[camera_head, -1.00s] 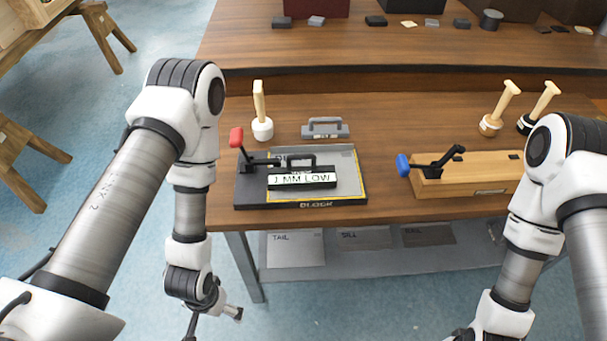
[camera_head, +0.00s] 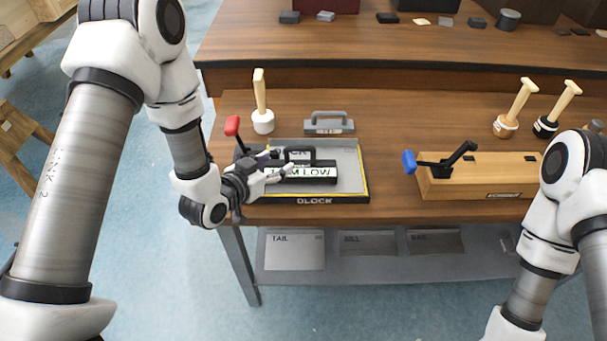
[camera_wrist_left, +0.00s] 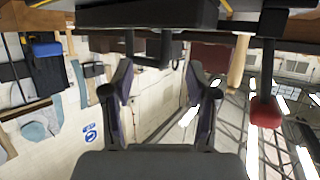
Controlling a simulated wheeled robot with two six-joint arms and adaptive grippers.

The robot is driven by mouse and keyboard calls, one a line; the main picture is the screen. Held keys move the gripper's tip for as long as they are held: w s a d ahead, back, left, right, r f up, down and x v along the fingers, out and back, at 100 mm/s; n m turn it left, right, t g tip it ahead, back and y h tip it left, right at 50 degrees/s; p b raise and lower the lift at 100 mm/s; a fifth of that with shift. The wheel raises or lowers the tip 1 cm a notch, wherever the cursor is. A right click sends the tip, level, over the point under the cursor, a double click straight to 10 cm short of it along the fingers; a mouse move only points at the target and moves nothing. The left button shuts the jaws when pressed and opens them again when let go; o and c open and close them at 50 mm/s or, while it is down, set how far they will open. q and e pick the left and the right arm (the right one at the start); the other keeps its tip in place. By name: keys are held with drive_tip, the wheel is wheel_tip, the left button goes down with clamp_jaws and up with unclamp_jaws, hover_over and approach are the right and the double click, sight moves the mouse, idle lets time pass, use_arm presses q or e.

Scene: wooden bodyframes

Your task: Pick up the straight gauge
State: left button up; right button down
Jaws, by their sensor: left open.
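A black bar with a handle and a white label ending in "MM LOW" (camera_head: 318,173) lies on the grey plate of the black-edged fixture marked BLOCK (camera_head: 350,189). A grey handled piece (camera_head: 328,124) stands on the table behind it. I cannot read which one is the straight gauge. My left gripper (camera_head: 284,171) is at the left end of the black bar, in front of part of it, with nothing seen between its fingers. In the left wrist view the open fingers (camera_wrist_left: 167,95) point at a dark handled body (camera_wrist_left: 150,20) at the top. My right gripper is out of view.
A red-knobbed clamp lever (camera_head: 233,126) rises close behind my left gripper. A pale-handled mallet (camera_head: 262,105) stands behind it. A wooden block with a blue-knobbed lever (camera_head: 478,184) is at the right, before two more mallets. Table space between the fixtures is clear.

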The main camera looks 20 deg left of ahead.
sight(288, 154)
use_arm(q)
drive_tip(key=shift+w, duration=0.5)
drive_tip(key=p+x, duration=0.1)
drive_tip(key=x, duration=0.3)
drive_tip(key=shift+w+d+p, duration=0.35)
drive_tip(key=shift+p, duration=0.05)
drive_tip(key=shift+w+d+f, duration=0.1)
drive_tip(key=shift+w+f, duration=0.05)
drive_tip(key=shift+w, duration=0.2)
clamp_jaws()
